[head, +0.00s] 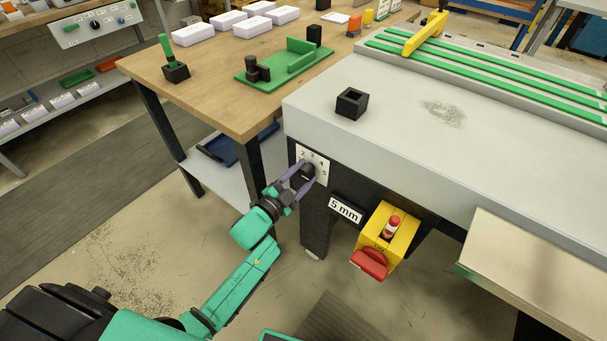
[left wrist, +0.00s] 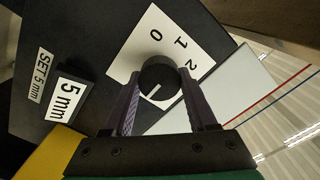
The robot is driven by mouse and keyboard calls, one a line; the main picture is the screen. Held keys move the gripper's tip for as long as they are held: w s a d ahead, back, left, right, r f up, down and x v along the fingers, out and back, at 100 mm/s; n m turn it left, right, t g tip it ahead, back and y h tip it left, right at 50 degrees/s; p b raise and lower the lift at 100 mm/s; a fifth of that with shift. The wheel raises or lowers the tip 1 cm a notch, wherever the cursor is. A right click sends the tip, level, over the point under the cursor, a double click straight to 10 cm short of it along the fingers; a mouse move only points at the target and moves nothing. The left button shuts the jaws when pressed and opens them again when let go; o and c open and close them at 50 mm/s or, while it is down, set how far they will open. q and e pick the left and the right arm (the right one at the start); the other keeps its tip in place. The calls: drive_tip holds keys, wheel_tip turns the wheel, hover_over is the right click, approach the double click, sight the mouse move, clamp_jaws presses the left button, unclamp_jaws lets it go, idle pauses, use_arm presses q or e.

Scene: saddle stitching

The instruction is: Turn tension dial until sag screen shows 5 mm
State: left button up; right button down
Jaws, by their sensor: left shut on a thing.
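The tension dial (left wrist: 160,84) is a round black knob with a white pointer line, on a white numbered plate (head: 320,160) at the machine's front corner. In the left wrist view the numbers 0, 1 and 2 show on the plate; the pointer line slants across the knob's near face. My left gripper (head: 303,173) is shut on the dial, with a finger on each side of it. The sag screen (head: 346,209) reads 5 mm; it also shows in the left wrist view (left wrist: 69,100). My right gripper is not in view.
A yellow box (head: 384,238) with a red-and-white post and a red part is mounted right of the screen. A "SET 5 mm" label (left wrist: 40,78) sits beside the screen. A black square holder (head: 352,102) stands on the machine top. A wooden table (head: 215,95) stands at left.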

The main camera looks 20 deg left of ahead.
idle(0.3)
use_arm(q)
drive_tip(key=o, duration=1.4)
drive_tip(key=shift+c, duration=0.2)
drive_tip(key=v, duration=1.4)
drive_tip(key=shift+s, duration=0.3)
drive_tip(key=shift+f, duration=0.15)
